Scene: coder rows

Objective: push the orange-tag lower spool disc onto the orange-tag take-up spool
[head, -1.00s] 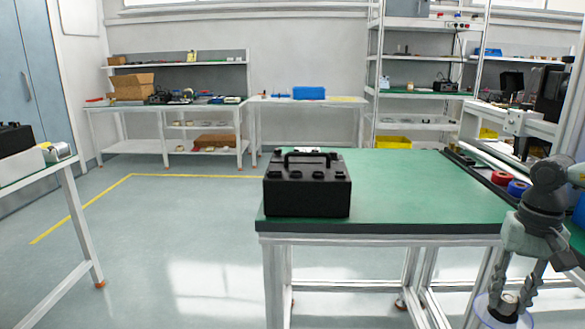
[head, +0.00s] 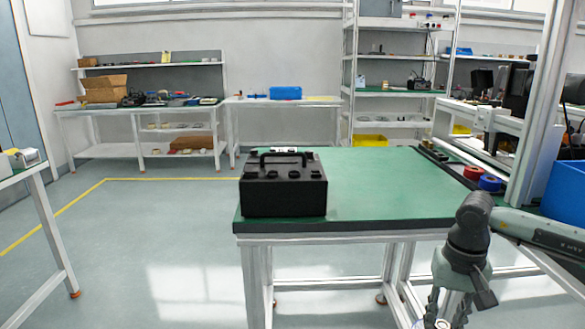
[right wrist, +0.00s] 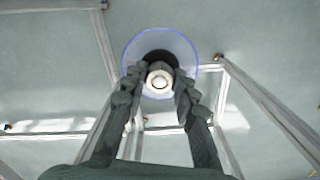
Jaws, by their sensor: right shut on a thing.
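My right gripper (head: 440,316) is low at the bottom right of the head view, in front of the green table. In the right wrist view my right gripper (right wrist: 158,76) is shut on the hub of the spool disc (right wrist: 160,40). The disc is a clear round plate with a thin blue rim, a dark ring and a pale hub, held above the floor. I cannot make out the take-up spool in either view. My left gripper is not in view.
A black box with a handle (head: 284,186) stands on the green table (head: 380,190). Red (head: 473,172) and blue (head: 490,182) rolls lie near its right side. A white frame post (head: 535,110) and a blue bin (head: 566,190) are at the right. Floor at the left is open.

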